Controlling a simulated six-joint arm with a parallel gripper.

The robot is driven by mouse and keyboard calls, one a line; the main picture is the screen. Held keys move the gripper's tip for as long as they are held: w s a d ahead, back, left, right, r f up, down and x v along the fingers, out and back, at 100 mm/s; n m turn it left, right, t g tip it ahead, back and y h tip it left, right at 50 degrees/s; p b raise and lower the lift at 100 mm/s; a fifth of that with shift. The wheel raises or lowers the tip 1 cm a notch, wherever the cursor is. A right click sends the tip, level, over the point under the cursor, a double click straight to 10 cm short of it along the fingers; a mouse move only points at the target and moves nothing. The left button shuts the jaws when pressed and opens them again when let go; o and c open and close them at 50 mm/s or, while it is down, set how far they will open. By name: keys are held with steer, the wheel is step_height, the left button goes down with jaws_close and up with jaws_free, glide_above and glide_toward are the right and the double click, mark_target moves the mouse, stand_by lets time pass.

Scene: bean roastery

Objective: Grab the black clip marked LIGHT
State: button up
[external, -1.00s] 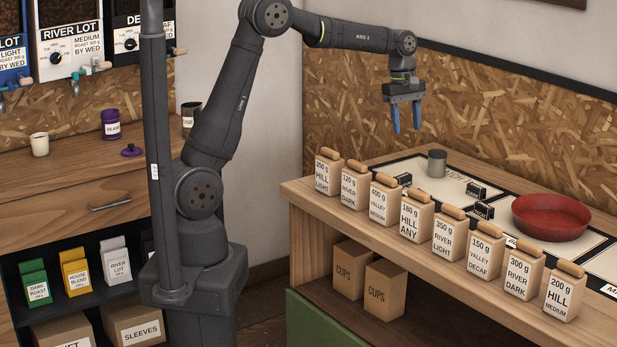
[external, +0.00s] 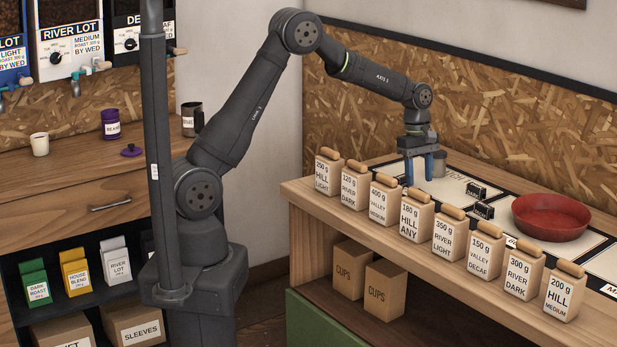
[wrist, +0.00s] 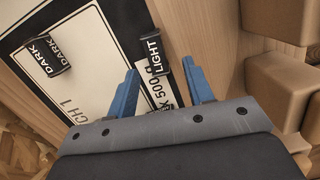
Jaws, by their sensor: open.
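The black clip marked LIGHT (wrist: 153,55) stands on a white card in the wrist view, its white lettering readable. It lies just beyond and between my two blue fingertips. My gripper (wrist: 159,70) is open, with nothing between its fingers. In the external view my gripper (external: 418,180) points down, low over the back of the counter behind the row of bags. A black clip (external: 402,179) shows partly beside its left finger there.
A clip marked DARK (wrist: 45,58) is at left in the wrist view. Tan bags (external: 416,220) line the counter's front edge, close to the gripper's right in the wrist view.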

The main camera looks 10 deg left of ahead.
steer(key=shift+s+d+f, duration=0.1)
steer(key=shift+d+f, duration=0.05)
steer(key=shift+f, duration=0.7)
steer(key=shift+s+d+f, duration=0.1)
steer(key=shift+d+f, duration=0.05)
steer(key=shift+f, duration=0.75)
steer(key=shift+d+f, duration=0.15)
steer(key=shift+f, duration=0.7)
jaws_close()
steer(key=shift+r, duration=0.1)
